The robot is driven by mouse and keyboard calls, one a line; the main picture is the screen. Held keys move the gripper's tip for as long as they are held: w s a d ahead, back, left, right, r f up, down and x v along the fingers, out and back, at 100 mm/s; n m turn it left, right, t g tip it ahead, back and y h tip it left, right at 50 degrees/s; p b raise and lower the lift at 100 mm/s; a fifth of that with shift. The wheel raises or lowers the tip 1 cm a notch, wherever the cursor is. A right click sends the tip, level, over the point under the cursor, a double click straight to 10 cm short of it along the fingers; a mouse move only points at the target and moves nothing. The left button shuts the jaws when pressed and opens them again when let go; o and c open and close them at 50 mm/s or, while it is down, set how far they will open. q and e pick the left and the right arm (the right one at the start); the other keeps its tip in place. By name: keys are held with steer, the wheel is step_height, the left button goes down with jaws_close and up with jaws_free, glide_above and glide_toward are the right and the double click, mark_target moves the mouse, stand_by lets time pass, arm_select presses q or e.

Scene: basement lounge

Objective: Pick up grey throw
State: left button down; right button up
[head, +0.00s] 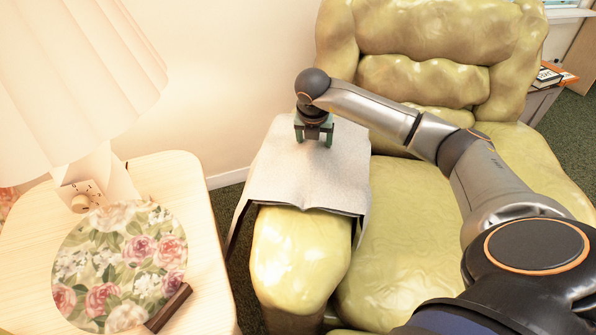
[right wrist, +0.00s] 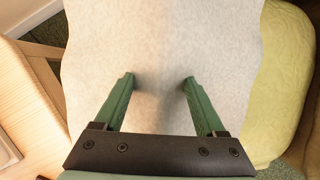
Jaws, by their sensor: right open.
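The grey throw (head: 300,175) is draped over the left armrest of a yellow-green armchair (head: 415,225), hanging down on both sides. In the right wrist view the throw (right wrist: 215,50) fills the middle, with a soft shaded fold line down its centre. My right gripper (head: 314,142) is over the far part of the throw, pointing down. In the right wrist view its two green fingers (right wrist: 158,80) are spread apart with only the throw's surface beyond them. I cannot tell whether the fingertips touch the cloth. My left gripper is not in view.
A light wooden side table (head: 205,255) stands at the left with a lamp (head: 75,80), a round floral plate (head: 120,265) and a small dark brown block (head: 168,308). Books (head: 548,76) lie on another table at the far right. The wall is close behind.

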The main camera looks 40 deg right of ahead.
steer(key=shift+f, duration=0.25)
stand_by(0.3)
jaws_close()
stand_by(0.5)
steer(key=shift+r, duration=0.1)
stand_by(0.7)
